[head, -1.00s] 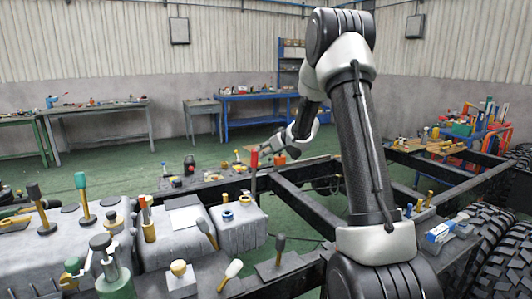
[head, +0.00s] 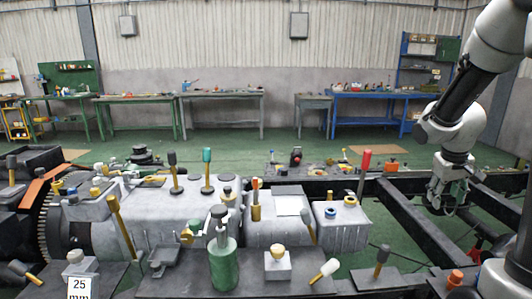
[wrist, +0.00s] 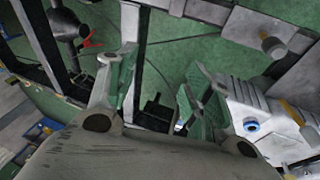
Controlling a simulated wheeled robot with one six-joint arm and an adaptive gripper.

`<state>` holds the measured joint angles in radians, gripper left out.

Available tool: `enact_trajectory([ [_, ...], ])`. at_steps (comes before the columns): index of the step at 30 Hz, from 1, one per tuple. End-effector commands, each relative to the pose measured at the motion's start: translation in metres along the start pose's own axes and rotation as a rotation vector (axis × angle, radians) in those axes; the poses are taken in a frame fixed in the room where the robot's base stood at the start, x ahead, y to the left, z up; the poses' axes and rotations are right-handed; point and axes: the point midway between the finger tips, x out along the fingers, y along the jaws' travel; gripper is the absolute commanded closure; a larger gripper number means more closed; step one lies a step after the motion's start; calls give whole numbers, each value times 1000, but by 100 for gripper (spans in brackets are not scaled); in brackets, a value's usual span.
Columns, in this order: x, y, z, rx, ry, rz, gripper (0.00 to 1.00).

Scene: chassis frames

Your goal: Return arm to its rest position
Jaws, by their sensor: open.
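My arm stands at the right edge of the head view, partly cut off by the frame. My gripper (head: 443,197) hangs pointing down over the black chassis frame (head: 408,221), right of the grey block with blue and yellow rings. In the wrist view my gripper (wrist: 155,95) shows its two fingers spread apart with nothing between them. Green floor and dark frame parts show beyond the fingers. The arm's base and lower links are mostly out of view.
A green cylinder (head: 223,262) stands in front. A blue workbench (head: 375,97) and a green workbench (head: 135,98) stand at the back wall. Green floor lies open between.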

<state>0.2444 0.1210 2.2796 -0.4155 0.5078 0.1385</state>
Motion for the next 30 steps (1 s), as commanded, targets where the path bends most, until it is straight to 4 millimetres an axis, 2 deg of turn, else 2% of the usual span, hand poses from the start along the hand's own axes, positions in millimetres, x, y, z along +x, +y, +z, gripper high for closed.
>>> enact_trajectory([
  [1, -25, -8, 26, 11, -30, -14, 49],
  [3, -54, -24, 67, 26, -83, -49, 49],
  [6, -91, -49, 117, 39, -120, -111, 49],
  [9, -121, -72, 158, 46, -115, -176, 49],
  [12, -144, -90, 183, 52, -60, -226, 49],
  [15, -161, -98, 191, 45, 29, -250, 49],
  [21, -184, -100, 191, 19, 147, -257, 49],
  [30, -186, -101, 191, 15, 157, -259, 49],
])
